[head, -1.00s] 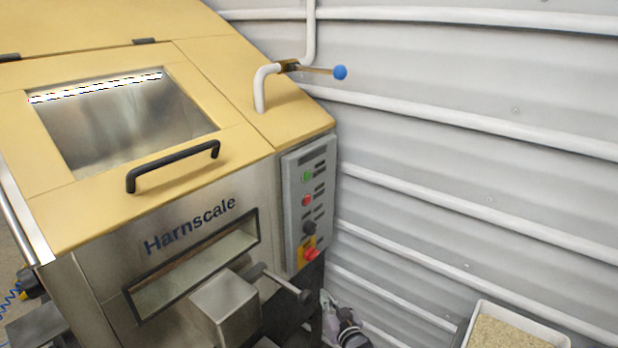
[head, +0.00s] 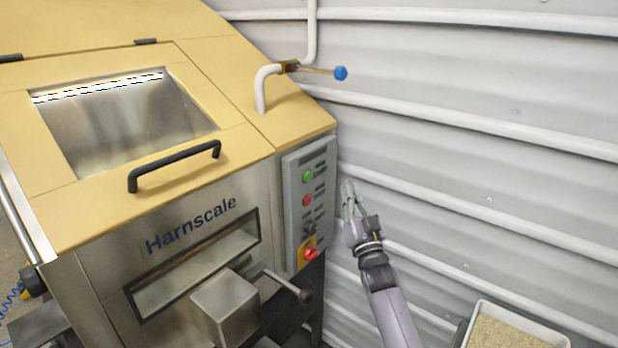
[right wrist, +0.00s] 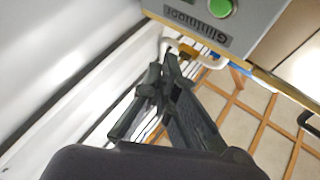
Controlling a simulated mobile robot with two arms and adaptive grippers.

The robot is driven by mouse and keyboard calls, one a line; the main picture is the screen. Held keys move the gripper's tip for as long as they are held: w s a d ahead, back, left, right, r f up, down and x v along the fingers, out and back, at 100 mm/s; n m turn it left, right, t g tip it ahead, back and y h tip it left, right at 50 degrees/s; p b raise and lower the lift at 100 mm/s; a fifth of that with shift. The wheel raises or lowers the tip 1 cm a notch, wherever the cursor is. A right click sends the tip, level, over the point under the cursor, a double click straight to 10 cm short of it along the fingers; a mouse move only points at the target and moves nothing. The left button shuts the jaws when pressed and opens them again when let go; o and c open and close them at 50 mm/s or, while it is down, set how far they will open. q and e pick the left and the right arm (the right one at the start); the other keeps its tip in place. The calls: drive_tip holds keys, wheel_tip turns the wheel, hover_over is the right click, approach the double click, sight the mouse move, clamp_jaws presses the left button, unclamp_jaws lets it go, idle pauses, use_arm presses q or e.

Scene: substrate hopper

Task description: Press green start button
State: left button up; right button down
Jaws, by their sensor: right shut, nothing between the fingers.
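The green start button (head: 308,176) sits near the top of the grey control panel (head: 293,225) on the machine's right front. It also shows in the right wrist view (right wrist: 220,8), at the top edge and partly cut off, beside a label plate. My right gripper (head: 347,186) is shut and empty. It appears to the right of the panel in the head view, apart from the button, pointing upward. In the right wrist view its fingertips (right wrist: 165,72) meet below and left of the button. My left gripper is not in view.
Below the green button are a red button (head: 306,200), a dark knob and a red switch on yellow (head: 310,253). A blue-tipped lever (head: 341,73) sticks out above. The corrugated wall (head: 480,160) stands close behind. A tray of grain (head: 548,332) is at lower right.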

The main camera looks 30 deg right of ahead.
sight(308, 176)
drive_tip(key=w+a+b, duration=0.3)
drive_tip(key=w+b, duration=0.2)
drive_tip(key=w, duration=0.3)
drive_tip(key=shift+a, duration=0.25)
drive_tip(key=shift+w, duration=0.25)
idle(1.4)
drive_tip(key=shift+w+a, duration=0.15)
drive_tip(key=shift+w, duration=0.1)
idle(0.4)
